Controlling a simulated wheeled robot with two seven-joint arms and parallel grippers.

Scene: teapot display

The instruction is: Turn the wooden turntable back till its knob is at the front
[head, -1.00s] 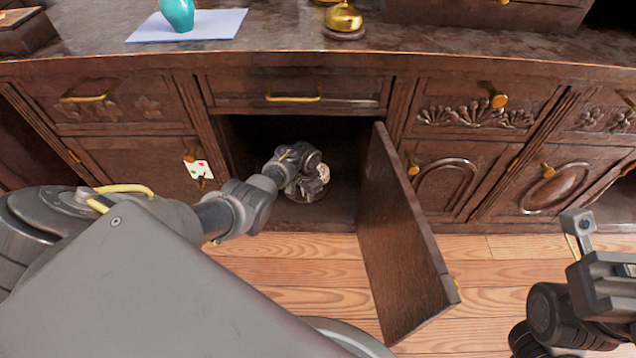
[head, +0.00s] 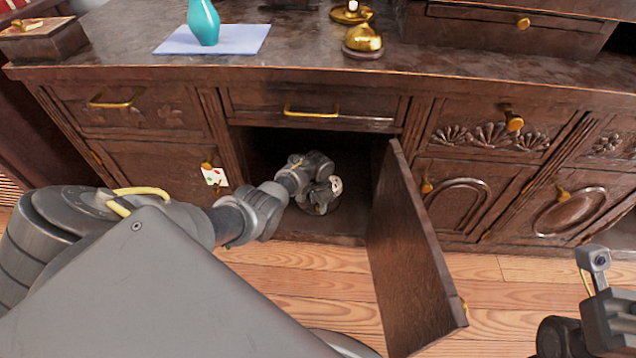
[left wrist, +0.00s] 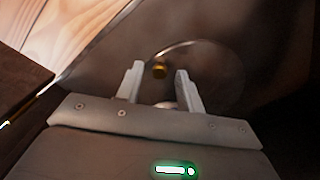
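My left arm reaches into the open cupboard, where my left gripper (head: 318,198) is low inside. In the left wrist view the left gripper (left wrist: 160,70) is open, its two fingers apart. A small brass knob (left wrist: 160,71) shows between the fingertips with a gap on each side; I cannot tell whether it is level with the tips or beyond them. The dark round turntable (left wrist: 215,75) shows a thin pale curved edge. A small whitish thing (head: 336,185) shows beside the left gripper in the head view. My right gripper (head: 605,295) is only partly in view, its fingers unclear.
The cupboard door (head: 410,255) stands open to the right of my left arm. The cabinet top (head: 300,60) holds a teal vase (head: 203,22) on a pale cloth (head: 245,38) and a golden bell-shaped object (head: 362,40). Wooden floor (head: 270,270) lies in front.

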